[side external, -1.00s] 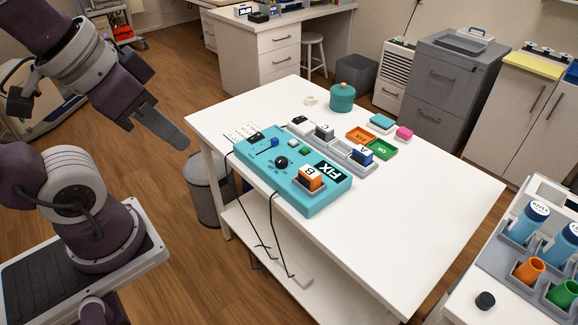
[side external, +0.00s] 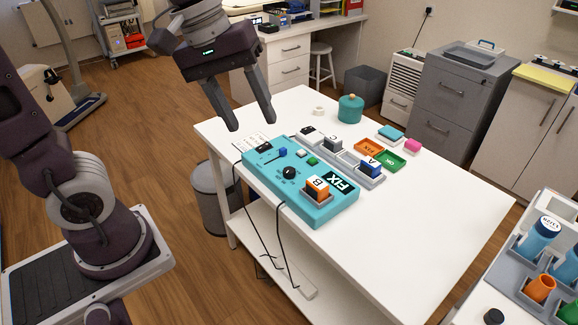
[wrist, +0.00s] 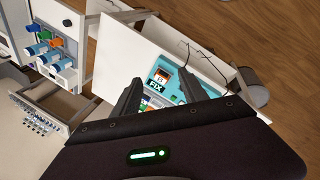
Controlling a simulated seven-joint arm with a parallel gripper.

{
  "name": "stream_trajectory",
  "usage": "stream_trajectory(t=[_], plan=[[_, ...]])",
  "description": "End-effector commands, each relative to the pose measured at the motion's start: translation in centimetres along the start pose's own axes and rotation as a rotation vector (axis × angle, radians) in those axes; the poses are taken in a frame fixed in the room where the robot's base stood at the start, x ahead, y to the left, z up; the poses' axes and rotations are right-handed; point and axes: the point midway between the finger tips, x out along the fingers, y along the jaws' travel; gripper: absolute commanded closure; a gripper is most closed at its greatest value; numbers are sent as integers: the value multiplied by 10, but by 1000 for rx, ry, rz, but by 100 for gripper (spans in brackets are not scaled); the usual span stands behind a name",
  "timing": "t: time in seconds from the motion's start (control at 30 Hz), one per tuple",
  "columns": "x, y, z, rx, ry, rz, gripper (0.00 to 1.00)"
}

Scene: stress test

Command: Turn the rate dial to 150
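The rate dial is a small black round knob (side external: 289,173) on the turquoise device (side external: 318,214) marked FIX, which lies on the white table. The setting it points to is too small to read. The device also carries a blue slider (side external: 283,152), a green button (side external: 313,161) and an orange block marked B (side external: 317,187). My gripper (side external: 250,126) is open and empty, fingers pointing down, above and to the left of the device. In the wrist view the gripper fingers (wrist: 147,97) are spread, with the device (wrist: 158,73) partly seen between and beyond them; the dial is not clear there.
Blocks A (side external: 371,168) and C (side external: 332,145) stand in a grey tray behind the device. Orange (side external: 368,147) and green (side external: 390,161) trays and a turquoise pot (side external: 350,109) are farther back. The table's right part (side external: 440,210) is clear. Cables hang off the front edge.

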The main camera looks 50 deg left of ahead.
Motion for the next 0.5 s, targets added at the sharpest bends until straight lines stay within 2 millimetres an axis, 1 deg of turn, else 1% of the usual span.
stream_trajectory(t=[0.03, 0.07, 0.1, 0.13, 0.17, 0.2, 0.27, 0.3, 0.4, 0.5], plan=[[21, 8, -27, -167, -45, -32, 49], [34, 11, -44, -283, -62, -50, 49], [54, 14, -67, -437, -77, -82, 49], [71, 14, -84, -549, -80, -110, 49], [89, 13, -100, -657, -76, -139, 49], [113, 9, -120, -791, -63, -180, 49], [146, 0, -146, -961, -27, -235, 49], [166, -7, -160, -1055, 1, -267, 49], [204, -23, -183, -1216, 70, -325, 49], [222, -31, -193, -1292, 110, -349, 49]])
